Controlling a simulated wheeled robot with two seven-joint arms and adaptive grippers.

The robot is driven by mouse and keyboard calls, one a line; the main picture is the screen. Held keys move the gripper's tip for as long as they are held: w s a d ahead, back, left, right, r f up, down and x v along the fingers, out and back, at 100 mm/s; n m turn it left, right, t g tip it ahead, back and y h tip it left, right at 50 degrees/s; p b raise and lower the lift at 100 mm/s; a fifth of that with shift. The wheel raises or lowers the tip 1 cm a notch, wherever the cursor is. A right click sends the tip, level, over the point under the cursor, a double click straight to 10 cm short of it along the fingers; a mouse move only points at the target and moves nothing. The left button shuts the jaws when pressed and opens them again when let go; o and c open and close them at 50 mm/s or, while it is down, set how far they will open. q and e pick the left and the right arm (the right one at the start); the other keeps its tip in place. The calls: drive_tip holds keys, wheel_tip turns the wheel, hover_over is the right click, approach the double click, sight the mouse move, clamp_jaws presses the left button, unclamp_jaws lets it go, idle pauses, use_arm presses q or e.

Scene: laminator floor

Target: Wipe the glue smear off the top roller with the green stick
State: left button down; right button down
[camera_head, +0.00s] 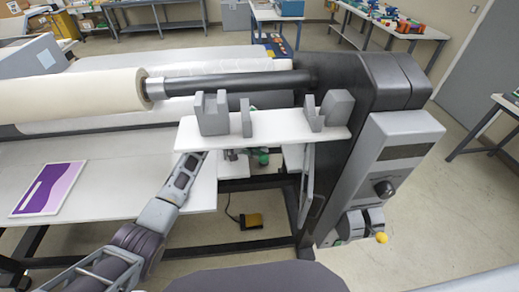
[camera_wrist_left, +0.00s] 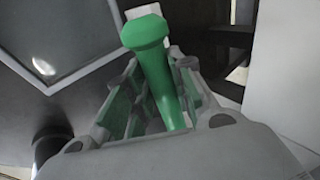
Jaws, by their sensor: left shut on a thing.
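The gripper is shut on the stick. A long pale roller (camera_head: 215,68) runs across the machine, behind a dark shaft; it looks like the top roller. I cannot make out a glue smear on it. My right gripper is not in view.
The white shelf (camera_head: 275,133) carries grey holders (camera_head: 212,113) above my left gripper. A cream roll (camera_head: 70,96) sits on the dark shaft (camera_head: 230,82). The machine's grey end housing (camera_head: 385,150) stands at right. A purple sheet (camera_head: 48,189) lies on the white table at left.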

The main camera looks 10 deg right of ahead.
use_arm(q)
drive_tip(key=shift+a, duration=0.9)
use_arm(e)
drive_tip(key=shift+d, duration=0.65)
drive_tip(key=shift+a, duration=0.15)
